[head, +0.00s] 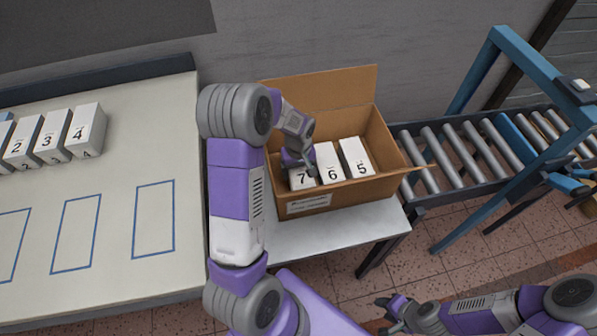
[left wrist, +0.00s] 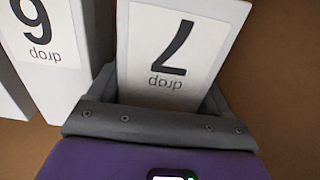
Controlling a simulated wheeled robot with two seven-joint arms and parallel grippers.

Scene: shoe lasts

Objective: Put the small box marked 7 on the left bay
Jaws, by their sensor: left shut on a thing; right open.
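The small box marked 7 (head: 302,179) stands upright in the open cardboard box, at the left end of a row with boxes 6 and 5. My left gripper (head: 298,160) reaches down into the cardboard box and is shut on box 7. In the left wrist view, box 7 (left wrist: 172,55) sits between the fingers, with its label "7 drop" in full view. Three blue outlined bays are marked on the pale table; the rightmost one (head: 153,220) is empty, and the left one (head: 10,245) is cut by the picture edge. My right gripper (head: 388,312) is open and empty at the lower right.
Box 6 (head: 331,174) and box 5 (head: 357,169) stand close beside box 7. The cardboard box (head: 340,199) has raised walls and flaps. Boxes 2, 3 and 4 (head: 86,125) stand at the table's back left. A roller conveyor (head: 450,155) lies right.

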